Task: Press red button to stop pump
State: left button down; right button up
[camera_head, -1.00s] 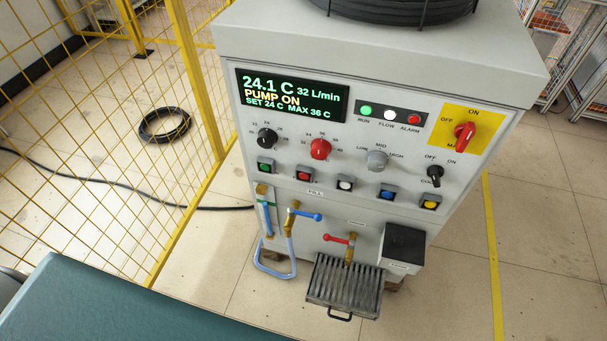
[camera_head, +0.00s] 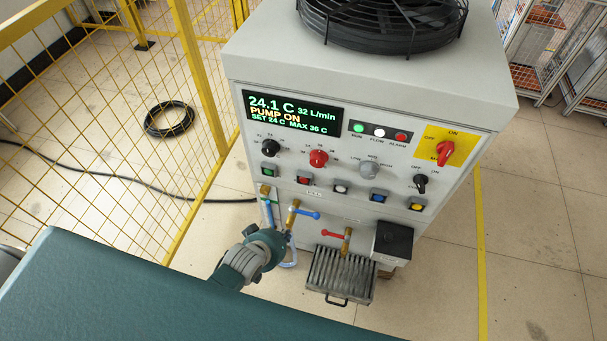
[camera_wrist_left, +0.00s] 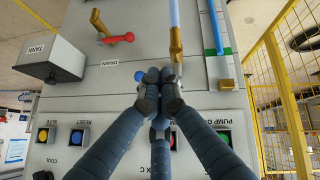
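The red button (camera_head: 304,180) is in the row of square buttons on the grey cabinet front, between the green button (camera_head: 270,171) and the white button (camera_head: 341,187). In the left wrist view the red button (camera_wrist_left: 173,141) is partly hidden behind my fingers. My left gripper (camera_head: 264,243) is in front of the cabinet's lower left, below the button row. In the wrist view its fingertips (camera_wrist_left: 160,80) are together, with nothing visible between them. The display (camera_head: 283,109) reads PUMP ON. My right gripper is not in view.
The blue-handled valve (camera_head: 300,213) is close beside my left gripper. A red-handled valve (camera_head: 333,234) sits over a grated tray (camera_head: 341,275). A yellow mesh fence (camera_head: 150,130) stands left of the cabinet.

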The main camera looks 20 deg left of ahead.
aim_at(304, 179)
pick_arm(q)
notch_tip(304, 179, up, 8)
jog(key=w+d+n+t+p, duration=0.1)
jog(key=w, duration=0.2)
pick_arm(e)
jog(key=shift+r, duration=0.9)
pick_arm(q)
jog(key=shift+f, duration=0.1)
jog(key=w+b, duration=0.3)
jog(key=w, duration=0.5)
jog(key=shift+w, duration=0.35)
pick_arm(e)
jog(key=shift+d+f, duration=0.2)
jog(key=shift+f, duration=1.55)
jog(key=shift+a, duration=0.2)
pick_arm(q)
jog(key=shift+w, duration=0.2)
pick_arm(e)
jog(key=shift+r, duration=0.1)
